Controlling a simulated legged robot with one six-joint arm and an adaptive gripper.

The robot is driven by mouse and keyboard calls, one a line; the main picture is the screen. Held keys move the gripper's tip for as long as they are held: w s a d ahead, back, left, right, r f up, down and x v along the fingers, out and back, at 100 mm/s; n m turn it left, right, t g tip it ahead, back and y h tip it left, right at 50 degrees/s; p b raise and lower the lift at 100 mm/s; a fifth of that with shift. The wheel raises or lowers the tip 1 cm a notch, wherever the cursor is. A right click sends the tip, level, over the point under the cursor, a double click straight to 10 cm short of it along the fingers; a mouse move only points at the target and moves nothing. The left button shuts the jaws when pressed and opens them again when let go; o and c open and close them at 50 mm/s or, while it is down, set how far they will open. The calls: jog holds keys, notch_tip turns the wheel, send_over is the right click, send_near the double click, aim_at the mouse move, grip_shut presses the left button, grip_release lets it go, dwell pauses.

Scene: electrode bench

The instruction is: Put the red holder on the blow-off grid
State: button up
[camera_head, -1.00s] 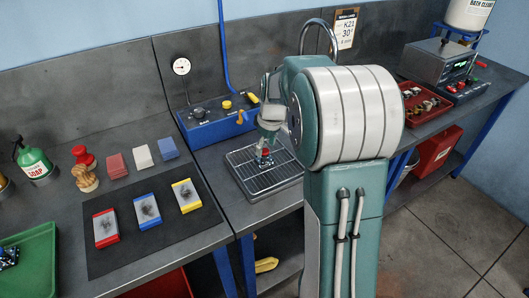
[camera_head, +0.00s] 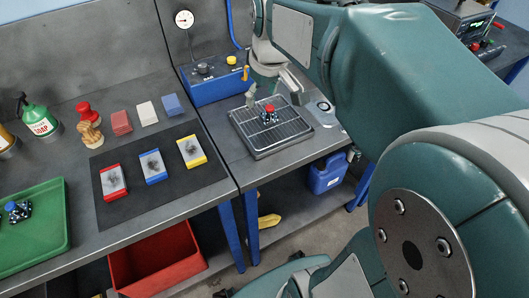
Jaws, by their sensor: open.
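The red holder (camera_head: 270,108), a small dark piece with a red knob, stands on the blow-off grid (camera_head: 291,137), near its middle. The grid is a slatted metal rack in a shallow frame on the right-hand bench. My gripper (camera_head: 271,91) is open, its fingers spread just above and behind the red knob. It looks empty and apart from the holder. My arm reaches in from the right and covers the bench beyond the grid.
At left are a black mat (camera_head: 190,187) with red, blue and yellow pads, and a green tray (camera_head: 42,240) bearing a blue-knobbed holder (camera_head: 17,211).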

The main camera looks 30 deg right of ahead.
jog(key=s+a+f+m+t, duration=0.1)
jog(key=s+a, duration=0.2)
jog(key=s, duration=0.4)
jog(key=s+a+f+m+t, duration=0.1)
jog(key=s+a+m, duration=0.1)
jog(key=s, duration=0.5)
jog(key=shift+s+a+f, duration=0.35)
jog(key=shift+s+a, duration=0.05)
jog(key=shift+a, duration=0.5)
